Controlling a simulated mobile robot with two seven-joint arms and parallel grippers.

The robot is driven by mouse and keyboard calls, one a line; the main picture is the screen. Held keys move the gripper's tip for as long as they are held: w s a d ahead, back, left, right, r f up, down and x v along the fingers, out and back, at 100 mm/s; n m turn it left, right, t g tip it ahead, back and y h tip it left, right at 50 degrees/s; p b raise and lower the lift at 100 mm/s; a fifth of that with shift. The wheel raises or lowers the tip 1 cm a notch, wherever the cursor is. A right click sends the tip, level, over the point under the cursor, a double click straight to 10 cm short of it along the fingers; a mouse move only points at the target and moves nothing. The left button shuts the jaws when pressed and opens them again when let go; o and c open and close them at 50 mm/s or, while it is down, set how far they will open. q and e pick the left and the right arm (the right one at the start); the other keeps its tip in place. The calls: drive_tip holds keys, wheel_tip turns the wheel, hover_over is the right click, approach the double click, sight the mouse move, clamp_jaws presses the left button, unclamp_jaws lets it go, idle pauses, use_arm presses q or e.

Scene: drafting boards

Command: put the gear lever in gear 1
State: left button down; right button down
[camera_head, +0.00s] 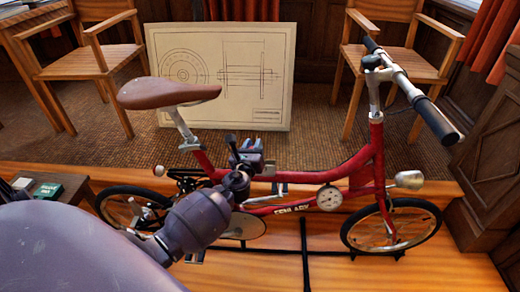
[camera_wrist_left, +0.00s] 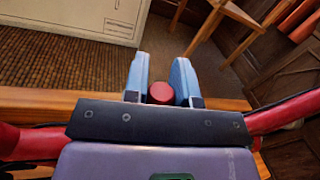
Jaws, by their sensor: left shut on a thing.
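The red bicycle (camera_head: 360,165) stands on the wooden floor, facing right, with a white round dial (camera_head: 329,197) on its lower frame. My left gripper (camera_head: 248,158) is at the middle of the bicycle, in front of and above the low frame tube. In the left wrist view the two blue-grey fingers of my left gripper (camera_wrist_left: 160,65) stand on either side of a round red knob (camera_wrist_left: 160,92), which looks like the end of the gear lever. The fingers are shut on it. The lever's shaft and any gear marks are hidden by the gripper. My right gripper is not in view.
The brown saddle (camera_head: 168,93) is left of the gripper and the handlebar (camera_head: 410,88) is to the right. A drawing board (camera_head: 220,75) leans behind the bicycle between two wooden chairs. A small dark table (camera_head: 70,186) with boxes stands at the left.

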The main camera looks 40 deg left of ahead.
use_arm(q)
drive_tip(key=shift+s+a+f+n+y+b, duration=0.15)
drive_tip(key=shift+s+a+f+n+b, duration=0.2)
drive_tip(key=shift+n+b, duration=0.25)
drive_tip(key=shift+s+a+f+n+y+b, duration=0.2)
drive_tip(key=shift+a+f+n+b, duration=0.15)
drive_tip(key=shift+n+b, duration=0.25)
drive_tip(key=shift+a, duration=0.2)
drive_tip(key=shift+s+a+r+n+b, duration=0.15)
drive_tip(key=shift+r+n+b, duration=0.05)
drive_tip(key=shift+n+b, duration=0.25)
drive_tip(key=shift+r+t, duration=0.1)
drive_tip(key=shift+t, duration=0.2)
drive_tip(key=c, duration=0.9)
unclamp_jaws()
